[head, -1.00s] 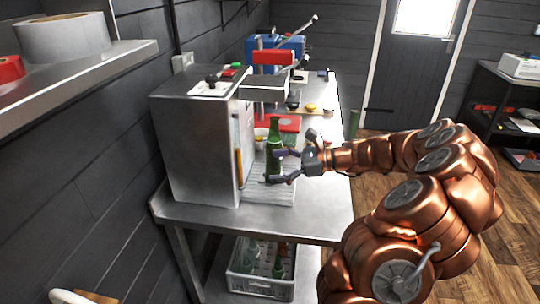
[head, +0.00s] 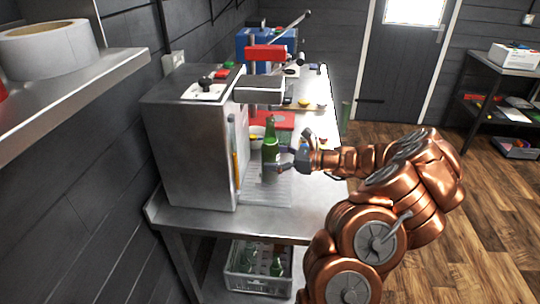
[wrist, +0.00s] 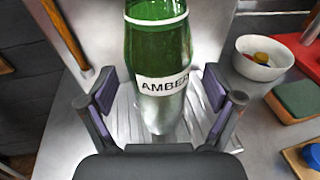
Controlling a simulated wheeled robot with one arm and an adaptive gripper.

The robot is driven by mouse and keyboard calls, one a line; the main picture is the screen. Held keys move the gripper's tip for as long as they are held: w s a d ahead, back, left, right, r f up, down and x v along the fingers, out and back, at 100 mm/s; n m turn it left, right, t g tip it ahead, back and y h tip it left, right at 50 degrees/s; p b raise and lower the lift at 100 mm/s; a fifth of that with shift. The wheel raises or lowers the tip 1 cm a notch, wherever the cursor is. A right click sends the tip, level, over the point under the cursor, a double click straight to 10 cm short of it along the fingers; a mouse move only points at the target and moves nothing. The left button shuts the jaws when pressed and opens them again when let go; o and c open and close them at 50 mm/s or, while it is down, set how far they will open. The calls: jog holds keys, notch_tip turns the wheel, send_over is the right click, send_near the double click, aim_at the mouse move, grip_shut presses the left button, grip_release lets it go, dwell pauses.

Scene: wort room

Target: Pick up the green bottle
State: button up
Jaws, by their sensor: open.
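The green bottle (head: 270,142) stands upright on the ribbed drip tray of the steel machine. In the wrist view the bottle (wrist: 158,45) has a white label reading "AMBE", cut off at the edge, and its top is out of frame. My gripper (wrist: 160,92) is open, with one finger on each side of the bottle's lower part. A gap shows between each finger pad and the glass. In the head view my gripper (head: 279,162) reaches the bottle from the right and hides part of its lower body.
The steel machine (head: 190,150) stands close to the left of the bottle. A white bowl (wrist: 262,58) and a green and brown sponge (wrist: 298,100) lie to the right in the wrist view. A crate (head: 258,286) with green bottles sits under the table.

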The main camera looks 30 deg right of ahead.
jog(key=shift+w+a+f, duration=0.1)
jog(key=shift+w+a, duration=0.3)
jog(key=shift+w, duration=0.15)
grip_shut()
dwell(0.5)
